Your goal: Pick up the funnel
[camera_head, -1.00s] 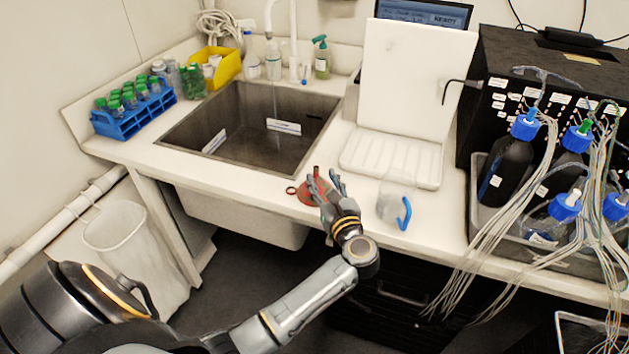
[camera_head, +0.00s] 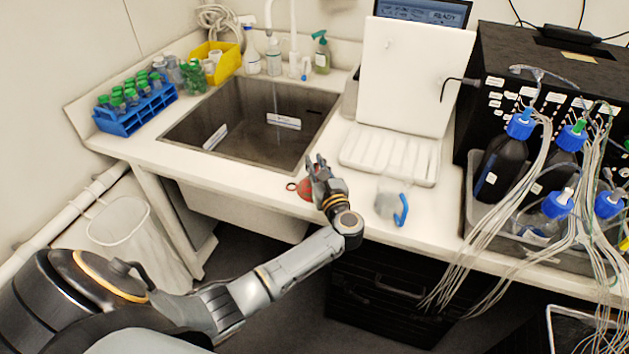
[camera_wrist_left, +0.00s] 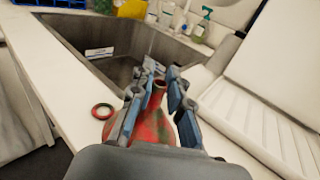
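The red funnel (camera_head: 305,189) stands on the white counter just in front of the sink, partly hidden by my left gripper (camera_head: 316,164). In the left wrist view the funnel (camera_wrist_left: 157,100) has its narrow spout up between the fingers, and its wide part shows lower down. A ring-shaped tab (camera_wrist_left: 102,111) sticks out at its left. In that view my left gripper (camera_wrist_left: 160,70) is open, with one finger on each side of the spout. I cannot tell whether either finger touches it. My right gripper is not in view.
The sink (camera_head: 245,125) lies behind the funnel. A clear beaker with a blue handle (camera_head: 401,211) stands to the right of my gripper. A white device (camera_head: 391,156) stands behind it. A blue tube rack (camera_head: 135,112) is at the far left. A tray of bottles (camera_head: 470,205) is at the right.

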